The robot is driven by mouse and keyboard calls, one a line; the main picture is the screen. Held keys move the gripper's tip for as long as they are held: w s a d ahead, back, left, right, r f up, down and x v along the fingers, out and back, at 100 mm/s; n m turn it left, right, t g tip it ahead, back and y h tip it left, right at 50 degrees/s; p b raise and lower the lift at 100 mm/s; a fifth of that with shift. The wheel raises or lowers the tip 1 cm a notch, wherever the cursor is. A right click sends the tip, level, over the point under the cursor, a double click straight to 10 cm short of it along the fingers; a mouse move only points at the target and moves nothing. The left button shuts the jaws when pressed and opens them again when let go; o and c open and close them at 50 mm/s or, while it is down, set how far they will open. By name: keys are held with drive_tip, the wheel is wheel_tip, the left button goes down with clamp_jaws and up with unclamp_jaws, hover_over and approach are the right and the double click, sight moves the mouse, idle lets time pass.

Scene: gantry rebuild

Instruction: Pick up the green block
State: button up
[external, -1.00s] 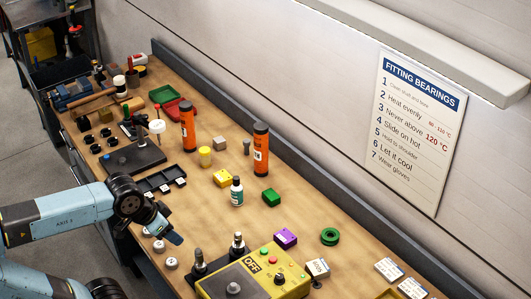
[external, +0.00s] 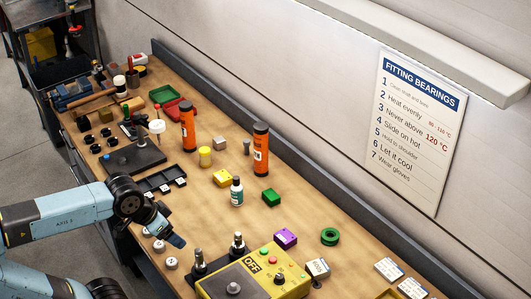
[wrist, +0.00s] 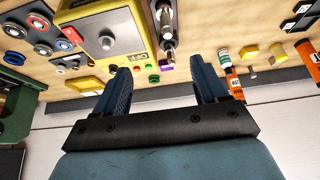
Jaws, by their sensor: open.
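A small bottle (external: 237,191), a yellow block (external: 223,178) and the purple block (external: 285,238) stand around the green block. Orange cylinders (external: 261,150) stand behind it. A yellow control box (external: 262,278) is at the front. Bare wood lies right of the green block.

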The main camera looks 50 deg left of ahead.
drive_tip(key=shift+w, duration=0.1)
drive_tip(key=m+g+y, duration=0.5)
drive_tip(key=m+y, duration=0.8)
drive_tip(key=m, duration=0.6)
hover_over(273, 196)
drive_tip(key=d, duration=1.1)
drive_tip(key=f, duration=1.9)
drive_tip(key=shift+s+d+f, duration=0.2)
drive_tip(key=shift+s+f, duration=0.05)
drive_tip(key=shift+s, duration=0.15)
drive_tip(key=x, duration=1.3)
drive_tip(key=shift+w+a, duration=0.25)
drive_tip(key=shift+a, duration=0.15)
